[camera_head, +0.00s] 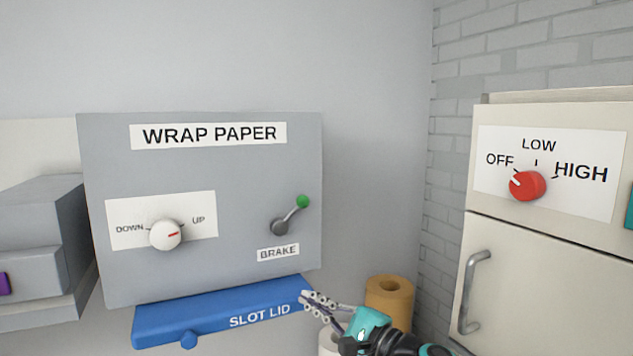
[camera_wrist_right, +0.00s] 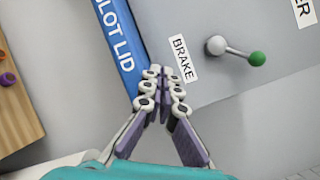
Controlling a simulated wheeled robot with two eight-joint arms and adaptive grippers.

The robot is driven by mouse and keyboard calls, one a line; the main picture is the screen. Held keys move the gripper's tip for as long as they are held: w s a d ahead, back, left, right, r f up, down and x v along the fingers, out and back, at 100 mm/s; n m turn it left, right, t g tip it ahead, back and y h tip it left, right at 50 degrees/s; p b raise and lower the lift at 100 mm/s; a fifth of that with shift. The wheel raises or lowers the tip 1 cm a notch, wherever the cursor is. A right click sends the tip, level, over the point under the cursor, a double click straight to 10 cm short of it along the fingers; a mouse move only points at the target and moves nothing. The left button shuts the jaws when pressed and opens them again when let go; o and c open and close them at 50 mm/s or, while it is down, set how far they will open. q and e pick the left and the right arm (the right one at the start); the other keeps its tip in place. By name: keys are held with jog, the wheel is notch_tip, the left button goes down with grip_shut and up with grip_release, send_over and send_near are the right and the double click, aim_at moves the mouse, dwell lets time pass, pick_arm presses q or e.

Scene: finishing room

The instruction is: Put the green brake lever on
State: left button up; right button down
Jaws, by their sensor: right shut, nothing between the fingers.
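The brake lever (camera_head: 291,214) is a grey arm with a green ball tip on the front of the grey WRAP PAPER box, above the BRAKE label (camera_head: 278,252). In the head view it slants up and to the right from its pivot. It also shows in the right wrist view (camera_wrist_right: 236,51), pointing right. My right gripper (camera_head: 306,296) is shut and empty, below the lever near the right end of the blue slot lid. In the right wrist view its fingertips (camera_wrist_right: 164,72) are together beside the BRAKE label, apart from the lever. My left gripper is not in view.
The blue slot lid (camera_head: 215,314) juts out below the box. A white DOWN/UP knob (camera_head: 165,235) is left of the lever. A brown paper roll (camera_head: 389,299) stands behind my right arm. A cream cabinet with a red knob (camera_head: 527,186) is at right.

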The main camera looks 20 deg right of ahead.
aim_at(292, 214)
pick_arm(q)
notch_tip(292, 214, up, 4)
jog(key=p, duration=0.2)
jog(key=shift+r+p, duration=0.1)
jog(key=shift+p, duration=0.3)
pick_arm(e)
jog(key=d+r+m+t+h, duration=0.1)
jog(key=d+r+m+t, duration=0.2)
jog(key=d+r, duration=0.5)
notch_tip(292, 214, up, 3)
jog(key=shift+f+m+t+h, duration=0.1)
jog(key=shift+m+t+h, duration=0.25)
jog(key=shift+m, duration=0.45)
jog(key=shift+w+a, duration=0.1)
jog(key=shift+w, duration=0.1)
pick_arm(q)
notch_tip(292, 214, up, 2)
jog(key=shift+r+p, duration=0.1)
jog(key=shift+p, duration=0.95)
pick_arm(e)
jog(key=x, duration=0.9)
jog(key=shift+w+a, duration=0.1)
jog(key=shift+w, duration=0.3)
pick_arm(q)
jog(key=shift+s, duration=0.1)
pick_arm(e)
jog(key=shift+w, duration=0.15)
